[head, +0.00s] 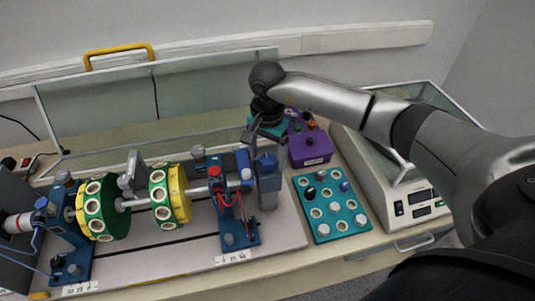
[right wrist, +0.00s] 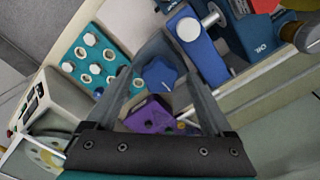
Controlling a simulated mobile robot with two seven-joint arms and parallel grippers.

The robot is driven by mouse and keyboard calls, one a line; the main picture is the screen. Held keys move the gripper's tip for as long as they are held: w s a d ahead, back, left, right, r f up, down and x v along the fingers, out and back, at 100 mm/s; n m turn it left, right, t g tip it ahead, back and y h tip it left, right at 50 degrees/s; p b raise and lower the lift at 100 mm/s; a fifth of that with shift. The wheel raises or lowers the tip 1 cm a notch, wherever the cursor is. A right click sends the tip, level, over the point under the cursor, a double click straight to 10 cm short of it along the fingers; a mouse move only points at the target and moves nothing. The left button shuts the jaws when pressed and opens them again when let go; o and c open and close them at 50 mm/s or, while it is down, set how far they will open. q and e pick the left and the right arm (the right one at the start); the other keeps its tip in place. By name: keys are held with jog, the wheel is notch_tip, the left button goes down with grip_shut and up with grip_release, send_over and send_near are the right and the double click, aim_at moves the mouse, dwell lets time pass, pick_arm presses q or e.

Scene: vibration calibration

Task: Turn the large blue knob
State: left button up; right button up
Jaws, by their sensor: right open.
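The large blue knob (head: 266,162) sits on top of a grey post at the right end of the rig. In the right wrist view the star-shaped knob (right wrist: 160,74) lies between the two fingers. My right gripper (head: 265,146) is open and points down just above the knob, its fingers on either side of it. In the right wrist view the fingers of the gripper (right wrist: 158,88) spread around the knob; I cannot tell whether either one touches it. My left gripper is not in view.
A teal tray (head: 323,226) with several knobs and holes lies right of the post. A purple box (head: 311,150) stands behind it, and a white balance (head: 400,190) stands further right. The rig's green and yellow discs (head: 105,207) are to the left. A glass screen stands behind.

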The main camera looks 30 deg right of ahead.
grip_shut()
dwell(0.6)
jog(key=shift+m, duration=0.3)
jog(key=m+b, duration=0.1)
jog(key=m, duration=0.2)
jog(key=shift+w+b, duration=0.1)
jog(key=shift+b, duration=0.2)
jog(key=m+b, duration=0.1)
jog(key=m, duration=0.8)
jog(key=shift+m+b, duration=0.3)
jog(key=shift+r+m, duration=0.1)
jog(key=shift+m, duration=2.2)
